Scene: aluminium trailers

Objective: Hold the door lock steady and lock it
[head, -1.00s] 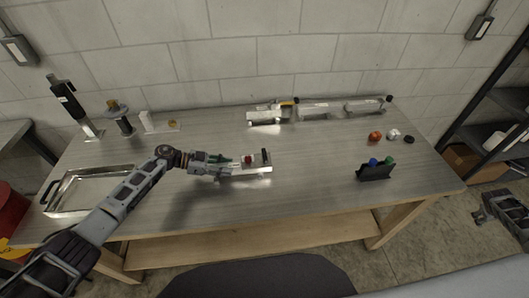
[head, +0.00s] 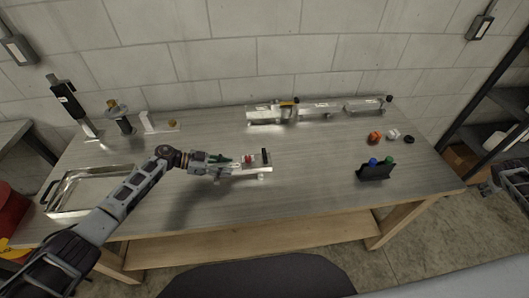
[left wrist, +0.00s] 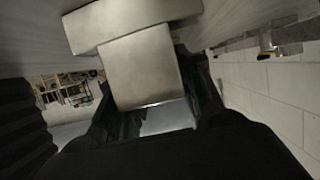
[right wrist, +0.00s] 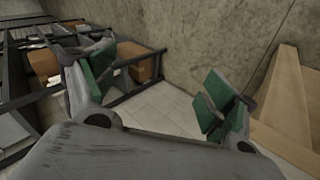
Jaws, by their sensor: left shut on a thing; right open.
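The door lock (head: 255,169) is a silver metal piece with a red part and an upright black part, near the middle of the table. My left gripper (head: 226,161) is shut on its left end. In the left wrist view a smooth metal block of the lock (left wrist: 140,65) sits between the green-padded fingers (left wrist: 155,105). My right gripper (head: 510,180) is at the far right edge of the head view, beyond the table and away from the lock. The right wrist view shows its green-padded fingers (right wrist: 160,90) apart and empty.
Metal latch fixtures (head: 320,110) stand along the back. A black holder (head: 376,172) with blue and green knobs and loose knobs (head: 375,137) are to the right. A metal tray (head: 85,208) lies at left. Dark shelves (head: 490,85) stand right of the table.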

